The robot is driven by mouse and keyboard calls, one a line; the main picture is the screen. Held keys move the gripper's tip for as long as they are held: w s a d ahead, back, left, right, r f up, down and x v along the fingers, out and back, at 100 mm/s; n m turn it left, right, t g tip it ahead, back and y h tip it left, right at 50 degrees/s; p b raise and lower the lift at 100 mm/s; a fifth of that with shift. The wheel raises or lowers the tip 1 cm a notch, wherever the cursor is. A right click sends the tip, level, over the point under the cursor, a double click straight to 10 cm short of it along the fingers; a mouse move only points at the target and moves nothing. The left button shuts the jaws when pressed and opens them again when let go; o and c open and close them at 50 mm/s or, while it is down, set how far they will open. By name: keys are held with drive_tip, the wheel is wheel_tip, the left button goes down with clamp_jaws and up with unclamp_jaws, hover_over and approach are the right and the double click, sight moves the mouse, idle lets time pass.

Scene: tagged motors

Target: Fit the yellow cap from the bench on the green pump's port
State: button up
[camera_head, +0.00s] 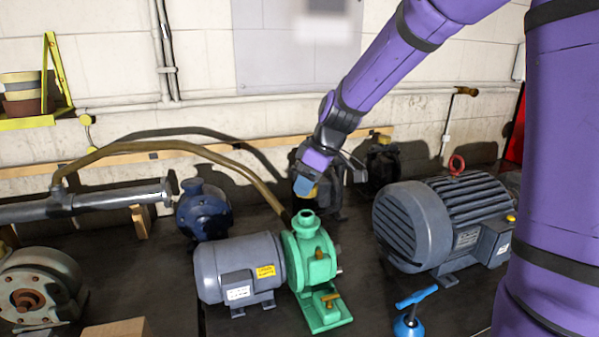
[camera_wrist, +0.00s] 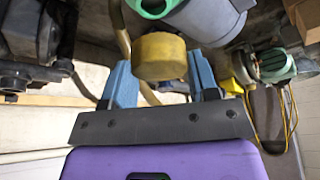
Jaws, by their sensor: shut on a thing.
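The green pump (camera_head: 312,262) stands on the bench joined to a grey motor, its round open port (camera_head: 306,215) facing up. My gripper (camera_head: 304,187) hangs just above the port, apart from it. In the wrist view, my gripper's blue fingers are shut on the yellow cap (camera_wrist: 158,56), which is a short round cylinder. In the head view, the cap (camera_head: 314,193) is mostly hidden behind the fingers. The port's green ring (camera_wrist: 152,8) shows at the top edge of the wrist view, beyond the cap.
The grey motor (camera_head: 237,270) is left of the pump. A large grey motor (camera_head: 420,225) with a red lifting ring is to the right. A blue-handled valve (camera_head: 412,300) stands in front of it. A tan hose (camera_head: 215,155) arches behind the pump. Dark machines (camera_head: 383,165) stand behind my gripper.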

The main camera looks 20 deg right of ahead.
sight(305, 213)
drive_tip(key=shift+w+f, duration=0.15)
drive_tip(key=shift+f, duration=2.15)
drive_tip(key=shift+f, duration=1.6)
drive_tip(key=o, duration=1)
drive_tip(key=shift+r, duration=3.05)
drive_tip(key=shift+d, duration=0.1)
